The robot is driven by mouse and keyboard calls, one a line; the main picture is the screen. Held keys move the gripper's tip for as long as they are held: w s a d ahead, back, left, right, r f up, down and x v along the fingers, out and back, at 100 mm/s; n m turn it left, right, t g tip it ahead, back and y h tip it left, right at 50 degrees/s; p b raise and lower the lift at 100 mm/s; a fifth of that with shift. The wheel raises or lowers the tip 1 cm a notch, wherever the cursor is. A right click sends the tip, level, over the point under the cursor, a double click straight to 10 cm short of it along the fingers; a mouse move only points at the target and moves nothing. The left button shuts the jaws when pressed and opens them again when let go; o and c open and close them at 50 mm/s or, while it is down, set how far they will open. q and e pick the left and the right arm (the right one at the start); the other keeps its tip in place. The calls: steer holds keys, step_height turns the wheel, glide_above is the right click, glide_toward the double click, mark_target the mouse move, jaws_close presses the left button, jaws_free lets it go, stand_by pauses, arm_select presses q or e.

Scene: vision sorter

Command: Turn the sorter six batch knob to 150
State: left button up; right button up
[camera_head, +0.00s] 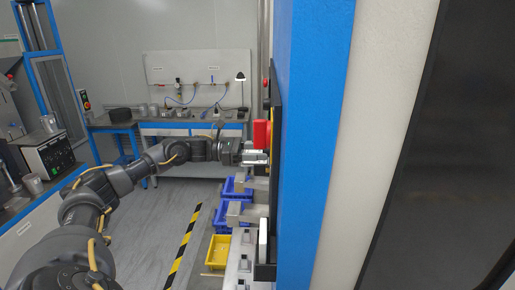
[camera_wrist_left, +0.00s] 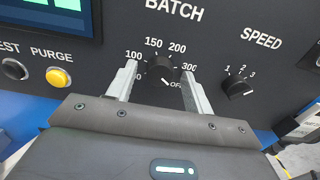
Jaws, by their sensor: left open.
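The black batch knob (camera_wrist_left: 160,68) is on the dark panel under the word BATCH in the left wrist view. Labels 50, 100, 150, 200, 300 and OFF ring it. A short white mark on its lower edge appears to point down and right, toward OFF. My left gripper (camera_wrist_left: 161,70) is open, with one finger on each side of the knob; I cannot tell whether they touch it. In the head view my left gripper (camera_head: 256,157) is at the panel, seen edge-on, and the knob is hidden. My right gripper is not in view.
A speed knob (camera_wrist_left: 238,87) is right of the batch knob. A yellow purge button (camera_wrist_left: 58,77) and a dark test button (camera_wrist_left: 14,69) are at left, below a screen (camera_wrist_left: 50,14). In the head view, blue bins (camera_head: 229,215) and a yellow bin (camera_head: 217,252) lie below the arm.

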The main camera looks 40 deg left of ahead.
arm_select(q)
steer(key=c, duration=1)
steer(key=shift+o, duration=0.2)
